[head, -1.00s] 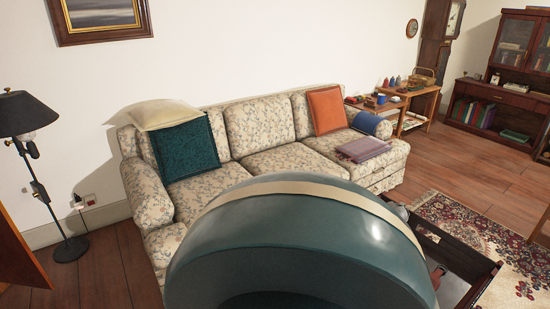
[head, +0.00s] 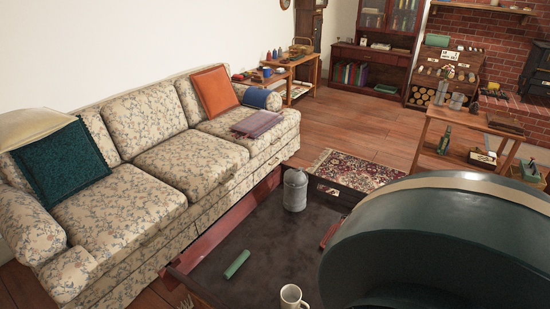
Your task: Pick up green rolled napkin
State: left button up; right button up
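A small green roll (head: 237,264), which looks like the green rolled napkin, lies on the dark top of the low table (head: 262,238) in the head view. It lies slantwise near the table's left front side, with bare tabletop around it. Neither my left nor my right gripper shows in the head view.
A grey metal canister (head: 295,190) stands farther back on the table, and a white mug (head: 292,298) stands at its front. A red object (head: 331,233) lies to the right. The floral sofa (head: 190,158) borders the table's left side. My rounded teal part hides the table's right side.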

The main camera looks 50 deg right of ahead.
aim_at(242, 259)
jog(key=z, duration=1.25)
jog(key=u, duration=1.45)
jog(key=i+j+u, duration=0.15)
jog(key=u, duration=0.15)
jog(key=i+u, duration=0.25)
jog(key=i, duration=0.15)
jog(key=i+l+z, duration=0.2)
jog(key=i, duration=1.25)
jog(key=i+j+z, duration=0.2)
jog(key=i, duration=0.15)
jog(key=i+j+z, duration=0.25)
jog(key=i+l+z, duration=0.1)
jog(key=z, duration=1.65)
jog(key=l+z, duration=0.2)
jog(key=z, duration=0.25)
jog(key=i+l+z, duration=0.1)
jog(key=z, duration=0.3)
jog(key=i+l+z, duration=0.1)
jog(key=l+z, duration=0.15)
jog(key=z, duration=0.2)
jog(key=i+l+z, duration=0.1)
jog(key=z, duration=0.35)
